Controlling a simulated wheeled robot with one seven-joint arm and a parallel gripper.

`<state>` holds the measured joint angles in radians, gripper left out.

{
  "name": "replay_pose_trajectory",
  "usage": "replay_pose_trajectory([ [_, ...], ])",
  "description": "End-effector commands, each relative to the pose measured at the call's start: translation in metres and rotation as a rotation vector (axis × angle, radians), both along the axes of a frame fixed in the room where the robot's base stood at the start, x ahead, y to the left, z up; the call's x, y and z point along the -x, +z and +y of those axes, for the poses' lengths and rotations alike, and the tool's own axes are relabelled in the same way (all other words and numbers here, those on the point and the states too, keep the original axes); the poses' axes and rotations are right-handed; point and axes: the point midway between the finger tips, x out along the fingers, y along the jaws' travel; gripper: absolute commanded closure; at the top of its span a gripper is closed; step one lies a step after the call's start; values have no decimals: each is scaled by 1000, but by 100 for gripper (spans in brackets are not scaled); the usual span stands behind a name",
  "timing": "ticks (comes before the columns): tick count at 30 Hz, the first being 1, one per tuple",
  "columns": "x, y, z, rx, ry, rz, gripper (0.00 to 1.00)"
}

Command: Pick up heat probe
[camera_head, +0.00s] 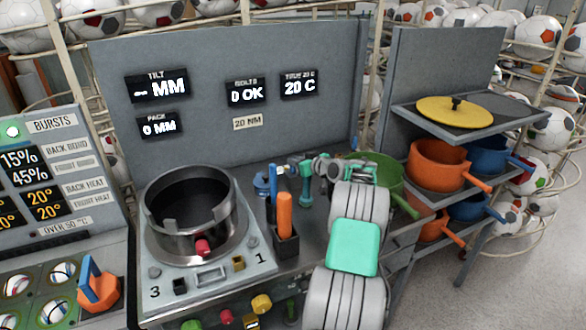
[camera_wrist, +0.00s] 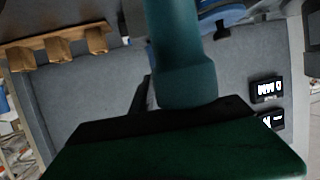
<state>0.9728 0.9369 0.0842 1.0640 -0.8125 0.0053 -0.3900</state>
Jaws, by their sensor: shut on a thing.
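A teal rod-like tool (camera_head: 306,188), the likely heat probe, stands upright at the back of the grey bench, right of the blue and orange handles. My gripper (camera_head: 303,168) is at its upper part and shut on it. In the wrist view its smooth teal shaft (camera_wrist: 182,55) comes down to the dark green finger (camera_wrist: 180,145). My gripper hides part of the tool, and I cannot tell whether its lower end touches the bench.
An orange handle (camera_head: 285,214) stands in a dark holder (camera_head: 286,243), with a blue tool (camera_head: 272,183) close behind. A round metal press pot (camera_head: 195,212) is at left.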

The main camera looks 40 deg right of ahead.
Motion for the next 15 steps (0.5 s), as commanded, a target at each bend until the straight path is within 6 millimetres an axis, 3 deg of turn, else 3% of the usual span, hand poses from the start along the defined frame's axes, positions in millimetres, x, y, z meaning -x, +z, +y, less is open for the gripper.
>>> replay_pose_trajectory([
  [8, 0, 4, 0, 2, 0, -2, 100],
  [11, 0, 19, -1, 5, -1, -5, 100],
  [15, 0, 53, 0, 7, 0, -4, 100],
])
